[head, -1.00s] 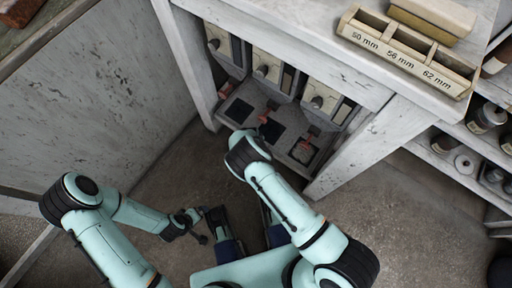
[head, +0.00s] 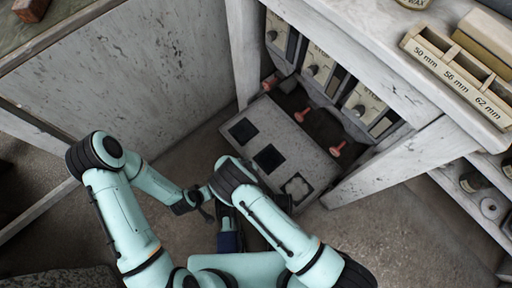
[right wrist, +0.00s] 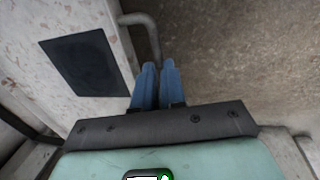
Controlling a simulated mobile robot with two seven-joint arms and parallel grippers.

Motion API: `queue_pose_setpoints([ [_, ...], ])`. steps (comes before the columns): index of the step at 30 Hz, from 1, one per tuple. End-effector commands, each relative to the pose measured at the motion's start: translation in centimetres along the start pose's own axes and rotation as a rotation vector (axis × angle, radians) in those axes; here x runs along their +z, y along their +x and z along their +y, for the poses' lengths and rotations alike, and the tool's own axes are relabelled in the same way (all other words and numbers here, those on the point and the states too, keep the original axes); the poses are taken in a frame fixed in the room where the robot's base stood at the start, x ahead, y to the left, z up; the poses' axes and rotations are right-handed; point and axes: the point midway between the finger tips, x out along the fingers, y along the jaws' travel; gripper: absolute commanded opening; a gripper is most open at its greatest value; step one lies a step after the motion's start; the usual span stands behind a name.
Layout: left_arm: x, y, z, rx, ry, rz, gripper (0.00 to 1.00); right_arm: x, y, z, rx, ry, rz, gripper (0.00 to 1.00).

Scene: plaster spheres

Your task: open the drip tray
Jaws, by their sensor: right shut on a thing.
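The drip tray (head: 290,140) is a pale speckled plate in the head view, standing well out from under the row of machines. It has dark square pads in a row; one at its right end has a patterned outline. In the right wrist view the tray (right wrist: 62,25) is at the left, with a grey bar handle (right wrist: 143,22) at its edge. My right gripper (right wrist: 159,68) is shut on this handle; my own arm hides it in the head view. My left gripper (head: 200,205) is small and dark at its arm's end; its jaws cannot be made out.
Several grey machines with knobs (head: 312,70) and red-pink spouts (head: 302,115) stand behind the tray under a worn white counter. A holder marked in mm (head: 455,75) lies on the counter. A pale panel (head: 130,75) stands at left. Bare floor (head: 400,225) is free at right.

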Motion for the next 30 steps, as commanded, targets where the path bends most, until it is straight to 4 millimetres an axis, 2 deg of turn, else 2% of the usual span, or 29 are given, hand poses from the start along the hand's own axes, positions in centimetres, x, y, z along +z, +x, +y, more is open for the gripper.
queue_pose_setpoints([
  [5,0.14,0.06,-0.08,-0.002,-0.001,-0.004,1.0,-0.03,-0.15,-0.69,-0.001,-0.001,0.0,0.0],
  [15,0.15,0.06,-0.08,-0.002,-0.001,-0.005,1.0,-0.04,-0.15,-0.68,-0.001,0.0,0.0,0.0],
  [16,0.15,0.07,-0.08,-0.002,-0.001,-0.004,1.0,-0.04,-0.15,-0.67,-0.001,0.0,0.0,0.17],
  [18,0.15,0.07,-0.08,-0.002,-0.001,-0.004,1.0,-0.04,-0.14,-0.65,-0.001,0.0,0.0,0.36],
  [26,0.14,0.06,-0.08,-0.001,-0.001,-0.004,1.0,-0.04,-0.15,-0.6,0.0,0.0,0.0,0.36],
  [30,-0.1,-0.35,0.23,0.003,0.001,0.004,1.0,-0.08,-1.03,-0.58,0.0,0.001,0.001,0.36],
])
